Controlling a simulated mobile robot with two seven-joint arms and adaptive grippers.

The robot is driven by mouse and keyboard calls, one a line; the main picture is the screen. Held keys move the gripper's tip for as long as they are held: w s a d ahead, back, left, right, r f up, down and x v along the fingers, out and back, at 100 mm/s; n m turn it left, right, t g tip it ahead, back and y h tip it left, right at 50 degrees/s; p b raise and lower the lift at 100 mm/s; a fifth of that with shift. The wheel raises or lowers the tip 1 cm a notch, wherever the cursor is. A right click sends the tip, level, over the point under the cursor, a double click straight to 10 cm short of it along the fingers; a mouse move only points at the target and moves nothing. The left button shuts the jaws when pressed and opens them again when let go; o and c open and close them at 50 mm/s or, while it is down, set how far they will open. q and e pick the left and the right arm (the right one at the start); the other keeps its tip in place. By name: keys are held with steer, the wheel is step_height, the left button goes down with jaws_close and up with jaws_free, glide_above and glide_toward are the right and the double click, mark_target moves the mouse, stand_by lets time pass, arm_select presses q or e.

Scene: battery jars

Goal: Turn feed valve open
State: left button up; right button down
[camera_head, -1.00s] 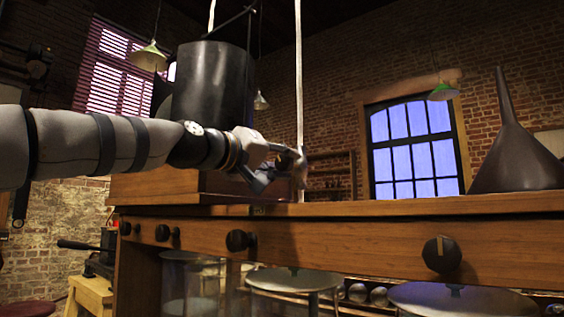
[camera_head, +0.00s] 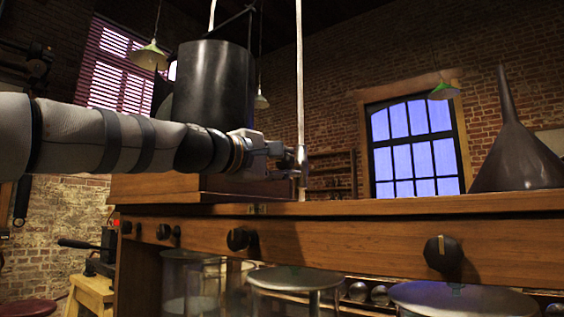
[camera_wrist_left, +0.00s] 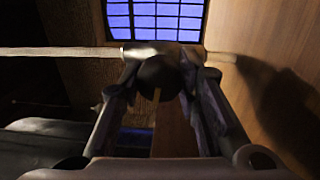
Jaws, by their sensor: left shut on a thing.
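My left gripper (camera_head: 290,162) reaches in from the left to the pale vertical pipe (camera_head: 299,85) behind the wooden bench. In the left wrist view its two fingers (camera_wrist_left: 160,62) stand on either side of a dark round knob (camera_wrist_left: 158,80) with a pale line on it, and are shut on it. The knob sits in front of the pipe (camera_wrist_left: 60,51), which crosses that view sideways. I take this knob for the feed valve. In the head view the knob is mostly hidden by the fingers. My right gripper is not in view.
A black tank (camera_head: 212,85) stands on a wooden box (camera_head: 160,188) behind the forearm. Dark knobs, including one at right (camera_head: 442,253), line the bench front (camera_head: 350,240). Lidded glass jars (camera_head: 293,279) stand below. A dark funnel (camera_head: 515,160) stands at right.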

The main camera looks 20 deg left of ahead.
arm_select(q)
steer(key=shift+d+n, duration=0.1)
steer(key=shift+n, duration=0.5)
steer(key=shift+r+n, duration=0.15)
steer(key=shift+n, duration=0.15)
steer(key=o, duration=1.2)
steer(key=shift+w+d, duration=0.1)
steer(key=shift+d, duration=0.05)
